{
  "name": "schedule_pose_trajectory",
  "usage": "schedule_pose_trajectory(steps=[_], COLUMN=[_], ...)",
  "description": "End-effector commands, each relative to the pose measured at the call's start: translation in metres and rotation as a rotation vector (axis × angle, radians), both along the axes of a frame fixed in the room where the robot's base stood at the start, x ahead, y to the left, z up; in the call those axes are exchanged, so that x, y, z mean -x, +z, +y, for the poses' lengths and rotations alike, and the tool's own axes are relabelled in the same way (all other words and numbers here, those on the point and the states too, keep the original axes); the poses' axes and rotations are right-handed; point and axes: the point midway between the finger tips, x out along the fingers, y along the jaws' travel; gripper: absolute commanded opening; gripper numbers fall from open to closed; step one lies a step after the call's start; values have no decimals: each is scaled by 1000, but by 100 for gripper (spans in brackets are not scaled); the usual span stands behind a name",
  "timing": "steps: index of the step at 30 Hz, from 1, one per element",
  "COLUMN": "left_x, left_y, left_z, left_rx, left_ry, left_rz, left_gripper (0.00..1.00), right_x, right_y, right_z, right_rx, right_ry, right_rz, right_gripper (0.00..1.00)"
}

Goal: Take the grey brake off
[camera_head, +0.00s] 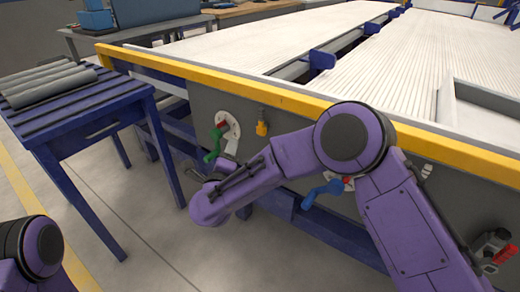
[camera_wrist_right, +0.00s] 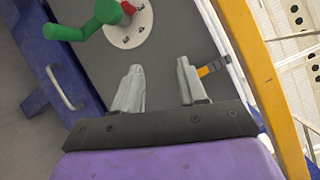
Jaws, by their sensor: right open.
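No part is clearly marked as the grey brake. A grey fitting with a red part (camera_head: 495,250) sits on the grey front panel at the far right in the head view. My left gripper is out of view; only part of my left arm shows.
A blue lever (camera_head: 325,190) is partly behind my right arm. A yellow fitting (camera_head: 262,124) sits right of the plate. A yellow rail (camera_head: 250,93) edges the panel's top. A blue table (camera_head: 90,125) with grey pipes (camera_head: 45,82) stands at left.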

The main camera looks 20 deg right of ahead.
Motion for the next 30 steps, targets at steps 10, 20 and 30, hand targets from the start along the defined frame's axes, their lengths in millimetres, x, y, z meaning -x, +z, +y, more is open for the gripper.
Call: schedule_pose_trajectory(steps=[10,20,30], left_x=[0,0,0], left_y=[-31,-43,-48], left_z=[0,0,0], left_rx=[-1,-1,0], left_ry=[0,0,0], left_rz=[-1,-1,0], left_gripper=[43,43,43], right_x=[5,-34,-57], right_y=[79,76,78], right_z=[-29,-83,-110], right_rx=[-950,-957,-954], right_ry=[-424,-430,-424], right_rz=[-725,-732,-729], right_gripper=[42,42,42])
